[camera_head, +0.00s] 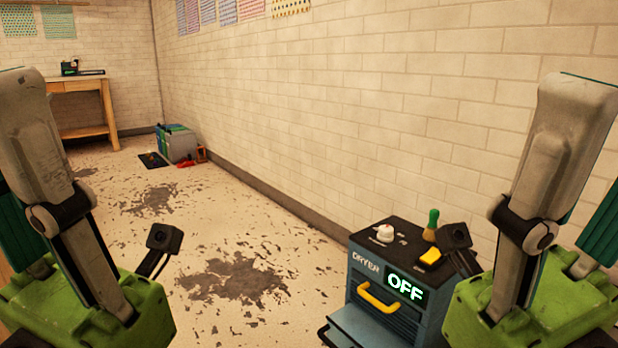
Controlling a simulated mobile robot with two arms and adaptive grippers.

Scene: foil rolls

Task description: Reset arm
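Both of my arms stand upright at the sides of the head view, the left arm at the left edge and the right arm at the right edge. Each shows a grey link, a dark joint and a green housing at the bottom. A small black box on a stalk sits on the inner side of each arm. Neither gripper's fingers show, so I cannot see whether they are open or hold anything. No foil roll is visible.
A blue dryer (376,290) marked OFF stands at the lower right, close to my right arm. It has a yellow handle (379,299), and its lower front panel sticks out. A wooden table (84,88) and a grey-green case (177,143) are farther back. The worn floor between is clear.

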